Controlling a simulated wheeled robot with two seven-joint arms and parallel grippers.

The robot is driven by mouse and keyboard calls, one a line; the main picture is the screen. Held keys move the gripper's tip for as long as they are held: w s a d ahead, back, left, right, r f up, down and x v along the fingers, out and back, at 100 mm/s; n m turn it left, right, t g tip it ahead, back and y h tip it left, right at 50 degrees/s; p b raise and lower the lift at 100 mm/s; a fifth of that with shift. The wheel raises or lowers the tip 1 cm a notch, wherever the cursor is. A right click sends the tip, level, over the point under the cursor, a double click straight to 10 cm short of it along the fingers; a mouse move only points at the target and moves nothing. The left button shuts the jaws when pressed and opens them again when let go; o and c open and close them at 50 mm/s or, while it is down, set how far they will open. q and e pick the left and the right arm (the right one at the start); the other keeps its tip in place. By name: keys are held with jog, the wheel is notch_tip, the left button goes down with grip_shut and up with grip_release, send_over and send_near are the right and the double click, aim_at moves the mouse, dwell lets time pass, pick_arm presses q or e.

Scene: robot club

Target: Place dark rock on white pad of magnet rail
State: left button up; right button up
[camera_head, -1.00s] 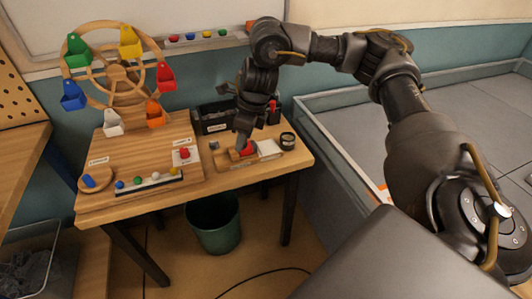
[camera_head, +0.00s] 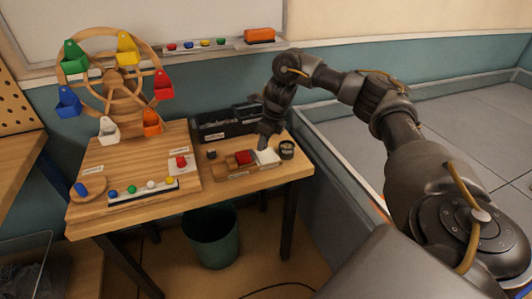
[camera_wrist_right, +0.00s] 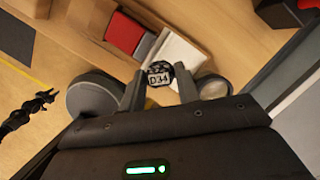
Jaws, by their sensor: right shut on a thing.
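The magnet rail (camera_head: 232,174) is a wooden strip on the right part of the table, with a red block (camera_head: 244,157) and a white pad (camera_head: 266,157) on it. My right gripper (camera_head: 264,143) is at the pad, pointing down. In the right wrist view its fingers (camera_wrist_right: 160,88) are shut on a small dark rock (camera_wrist_right: 160,67) with a white label reading D34. The rock appears beside the near end of the white pad (camera_wrist_right: 175,57) in that view; I cannot tell whether it touches. The fingers hide the rock in the head view.
A black cylinder (camera_head: 287,149) stands close right of the pad. A small dark cube (camera_head: 212,154) lies left of the rail. A black bin (camera_head: 214,130) stands behind. A wooden wheel (camera_head: 121,80) with coloured buckets and a marble tray (camera_head: 145,190) are on the left.

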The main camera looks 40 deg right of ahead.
aim_at(264, 156)
jog(key=shift+w+d+f, duration=0.25)
jog(key=shift+d+f, duration=0.1)
jog(key=shift+f, duration=0.2)
jog(key=shift+d+f, duration=0.35)
jog(key=shift+f, duration=0.05)
notch_tip(264, 156, down, 2)
jog(key=shift+f, duration=0.1)
jog(key=shift+w+f, duration=0.1)
jog(key=shift+f, duration=0.25)
pick_arm(q)
jog(key=shift+w+a+r, duration=0.1)
jog(key=shift+w+r, duration=0.05)
jog(key=shift+w, duration=0.65)
pick_arm(e)
jog(key=shift+f, duration=0.1)
jog(key=o, duration=0.7)
pick_arm(q)
jog(key=shift+w, duration=0.2)
pick_arm(e)
jog(key=shift+o, duration=0.3)
